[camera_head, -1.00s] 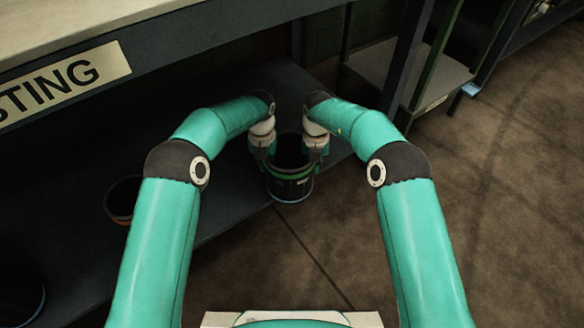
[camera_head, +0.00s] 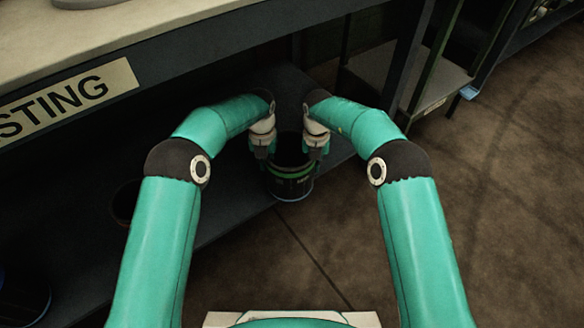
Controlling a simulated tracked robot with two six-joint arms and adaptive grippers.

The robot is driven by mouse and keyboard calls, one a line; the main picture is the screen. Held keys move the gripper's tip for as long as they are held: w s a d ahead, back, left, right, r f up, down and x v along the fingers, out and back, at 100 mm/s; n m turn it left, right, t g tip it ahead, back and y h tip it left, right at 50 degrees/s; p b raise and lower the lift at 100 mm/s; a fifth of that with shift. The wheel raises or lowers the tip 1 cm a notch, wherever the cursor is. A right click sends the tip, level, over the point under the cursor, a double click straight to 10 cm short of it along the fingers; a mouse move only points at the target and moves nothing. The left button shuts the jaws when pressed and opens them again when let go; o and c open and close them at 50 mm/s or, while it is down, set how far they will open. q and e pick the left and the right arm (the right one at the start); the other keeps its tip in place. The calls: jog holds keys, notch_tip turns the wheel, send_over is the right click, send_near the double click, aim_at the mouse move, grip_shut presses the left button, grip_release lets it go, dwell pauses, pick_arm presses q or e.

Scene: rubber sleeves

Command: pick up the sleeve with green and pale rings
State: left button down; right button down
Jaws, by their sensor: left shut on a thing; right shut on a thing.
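The dark sleeve with a green ring near its top and a pale ring near its bottom (camera_head: 290,187) is in the middle of the head view, upright with its open top showing. My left gripper (camera_head: 264,156) is shut on its left side. My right gripper (camera_head: 315,156) is shut on its right side. The sleeve is at the front edge of the low dark shelf; I cannot tell whether its bottom touches the shelf.
Another dark sleeve (camera_head: 124,202) stands on the shelf (camera_head: 222,212) at the left, partly behind my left arm. A further dark sleeve with a blue ring (camera_head: 22,300) is at the lower left. The worktop (camera_head: 110,36) overhangs the shelf. Brown floor on the right is open.

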notch_tip(320, 180, up, 3)
jog(key=shift+f+p, duration=0.15)
jog(key=shift+p, duration=0.85)
